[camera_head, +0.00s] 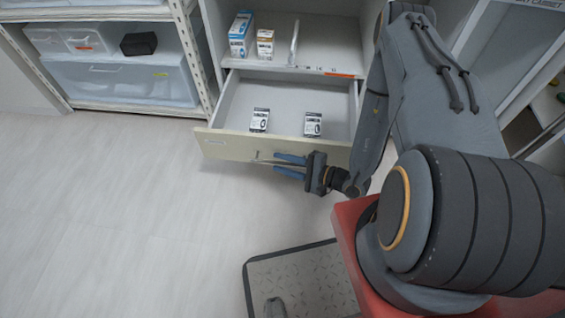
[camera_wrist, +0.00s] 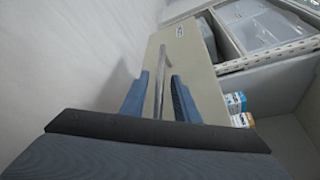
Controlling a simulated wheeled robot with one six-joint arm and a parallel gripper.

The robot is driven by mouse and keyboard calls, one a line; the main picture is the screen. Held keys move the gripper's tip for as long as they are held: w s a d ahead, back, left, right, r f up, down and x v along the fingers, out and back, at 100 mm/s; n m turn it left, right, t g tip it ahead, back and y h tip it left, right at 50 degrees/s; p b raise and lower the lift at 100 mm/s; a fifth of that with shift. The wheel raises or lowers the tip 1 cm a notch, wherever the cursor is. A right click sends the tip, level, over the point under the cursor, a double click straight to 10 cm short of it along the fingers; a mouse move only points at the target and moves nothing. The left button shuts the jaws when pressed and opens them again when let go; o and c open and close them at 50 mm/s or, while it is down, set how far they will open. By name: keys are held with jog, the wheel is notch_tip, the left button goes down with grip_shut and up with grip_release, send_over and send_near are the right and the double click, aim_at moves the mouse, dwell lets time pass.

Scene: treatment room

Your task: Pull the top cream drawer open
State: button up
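The cream drawer (camera_head: 222,144) is pulled well out of the cabinet, its inside showing. Two small black-and-white boxes stand in it, one on the left (camera_head: 259,119) and one on the right (camera_head: 312,124). My gripper (camera_head: 276,163) is at the drawer's front, near its metal bar handle (camera_wrist: 165,52). In the wrist view, the blue fingers (camera_wrist: 160,76) lie on either side of the bar, with gaps visible, so the gripper looks open around it. The cream front (camera_wrist: 190,62) also shows there. My arm hides the drawer's right end.
Above the drawer, a shelf (camera_head: 325,50) holds a blue-and-white box (camera_head: 241,34) and an orange-and-white box (camera_head: 265,44). A metal rack with clear bins (camera_head: 130,82) stands at left.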

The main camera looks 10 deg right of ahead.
jog(key=p+v, duration=0.1)
jog(key=v, duration=0.7)
jog(key=shift+a+r, duration=0.1)
dwell(0.7)
